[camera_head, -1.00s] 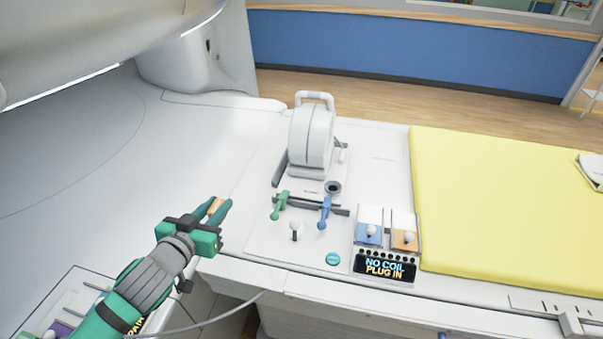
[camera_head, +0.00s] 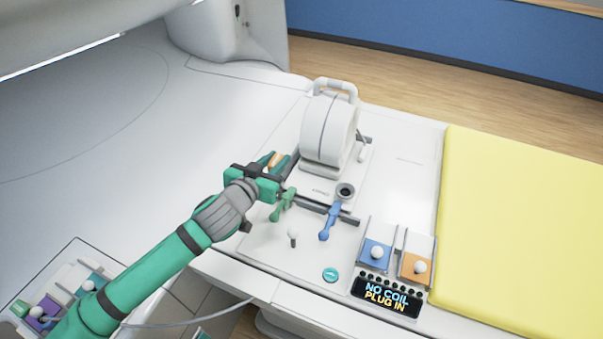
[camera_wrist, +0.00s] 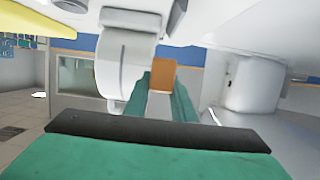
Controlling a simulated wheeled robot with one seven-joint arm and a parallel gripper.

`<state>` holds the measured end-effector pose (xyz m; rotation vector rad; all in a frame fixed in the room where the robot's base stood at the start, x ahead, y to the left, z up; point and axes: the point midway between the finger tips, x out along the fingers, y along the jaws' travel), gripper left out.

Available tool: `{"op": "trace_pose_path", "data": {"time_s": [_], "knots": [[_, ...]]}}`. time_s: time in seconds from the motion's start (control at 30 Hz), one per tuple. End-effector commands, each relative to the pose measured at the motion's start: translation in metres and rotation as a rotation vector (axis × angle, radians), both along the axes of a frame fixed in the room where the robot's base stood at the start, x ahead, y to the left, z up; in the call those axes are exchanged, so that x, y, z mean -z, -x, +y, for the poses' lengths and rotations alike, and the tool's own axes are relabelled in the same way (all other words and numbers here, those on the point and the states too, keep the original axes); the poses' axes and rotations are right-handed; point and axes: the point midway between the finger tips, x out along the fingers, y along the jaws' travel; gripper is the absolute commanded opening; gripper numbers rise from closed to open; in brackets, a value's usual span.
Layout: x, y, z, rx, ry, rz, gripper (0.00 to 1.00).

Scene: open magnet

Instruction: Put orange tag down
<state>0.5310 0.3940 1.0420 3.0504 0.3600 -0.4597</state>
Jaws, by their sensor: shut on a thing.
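The orange tag (camera_wrist: 162,74) is held upright between my green fingertips in the wrist view, with a pale part below its orange top. In the head view only a small bit of the tag (camera_head: 273,160) shows. My gripper (camera_head: 279,162) is shut on it, to the left of the white coil unit (camera_head: 328,130) and above the left end of the dark rail. What lies directly under the tag is hidden.
A green lever (camera_head: 282,205) and a blue lever (camera_head: 330,220) stand just in front of the coil unit. Blue (camera_head: 375,250) and orange (camera_head: 414,266) sliders sit by a "NO COIL PLUG IN" display (camera_head: 386,297). A yellow pad (camera_head: 520,220) lies to the right. White surface to the left is clear.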

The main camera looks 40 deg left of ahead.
Motion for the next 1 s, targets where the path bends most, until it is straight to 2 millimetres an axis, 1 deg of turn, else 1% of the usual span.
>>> {"op": "trace_pose_path", "data": {"time_s": [0.03, 0.13, 0.23, 0.4, 0.6, 0.7, 0.83, 0.9, 1.0], "knots": [[0.006, -0.012, -0.005, 0.003, 0.002, 0.001, 0.01], [0.015, -0.032, -0.011, 0.004, 0.001, 0.000, 0.01], [0.034, -0.044, -0.014, 0.001, 0.003, 0.001, 0.01], [0.056, -0.061, -0.019, 0.000, 0.001, 0.001, 0.01], [0.066, -0.070, -0.021, 0.000, 0.000, 0.000, 0.01], [0.077, -0.076, -0.023, -0.002, 0.002, 0.002, 0.01], [0.095, -0.075, -0.022, -0.002, 0.000, 0.001, 0.01], [0.101, -0.075, -0.022, -0.001, 0.000, 0.001, 0.01], [0.103, -0.075, -0.022, -0.001, -0.001, 0.000, 0.01]]}}
